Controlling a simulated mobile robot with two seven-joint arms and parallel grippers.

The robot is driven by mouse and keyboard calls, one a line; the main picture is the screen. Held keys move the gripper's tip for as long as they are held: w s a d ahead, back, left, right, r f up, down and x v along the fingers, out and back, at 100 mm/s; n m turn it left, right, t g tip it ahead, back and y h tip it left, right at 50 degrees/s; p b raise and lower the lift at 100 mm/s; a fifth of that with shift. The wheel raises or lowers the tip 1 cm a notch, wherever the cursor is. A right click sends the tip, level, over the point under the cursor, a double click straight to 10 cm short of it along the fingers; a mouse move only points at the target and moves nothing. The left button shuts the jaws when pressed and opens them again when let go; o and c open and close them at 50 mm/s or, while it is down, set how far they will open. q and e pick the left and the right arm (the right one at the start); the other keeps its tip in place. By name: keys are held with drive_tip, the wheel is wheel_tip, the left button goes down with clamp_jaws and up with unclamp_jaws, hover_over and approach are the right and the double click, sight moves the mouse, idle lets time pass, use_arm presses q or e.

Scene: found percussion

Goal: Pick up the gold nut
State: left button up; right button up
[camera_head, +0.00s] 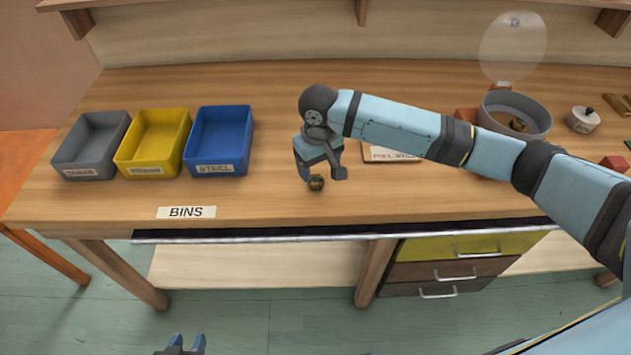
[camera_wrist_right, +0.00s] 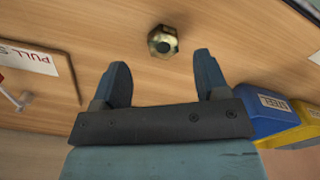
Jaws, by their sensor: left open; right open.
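The gold nut (camera_head: 316,183) lies on the wooden workbench, right of the blue bin and near the front edge. In the right wrist view the gold nut (camera_wrist_right: 162,40) is a dull brassy hexagon with a dark hole, just beyond the fingertips and between their lines. My right gripper (camera_head: 322,178) is open and empty above the nut, its fingers pointing down; the fingers also show in the right wrist view (camera_wrist_right: 163,70). I cannot tell the exact height gap. My left gripper (camera_head: 186,344) is open and empty, low at the bottom edge, in front of the bench.
Grey (camera_head: 91,145), yellow (camera_head: 154,142) and blue (camera_head: 218,140) bins stand at the left behind a BINS label (camera_head: 186,212). A labelled board (camera_head: 392,155) lies partly behind my right arm.

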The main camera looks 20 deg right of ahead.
sight(317, 182)
wheel_tip(317, 182, down, 5)
drive_tip(key=shift+a+f, duration=0.1)
drive_tip(key=shift+a, duration=0.05)
drive_tip(key=shift+s, duration=0.1)
drive_tip(key=shift+c, duration=0.5)
drive_tip(key=c, duration=1)
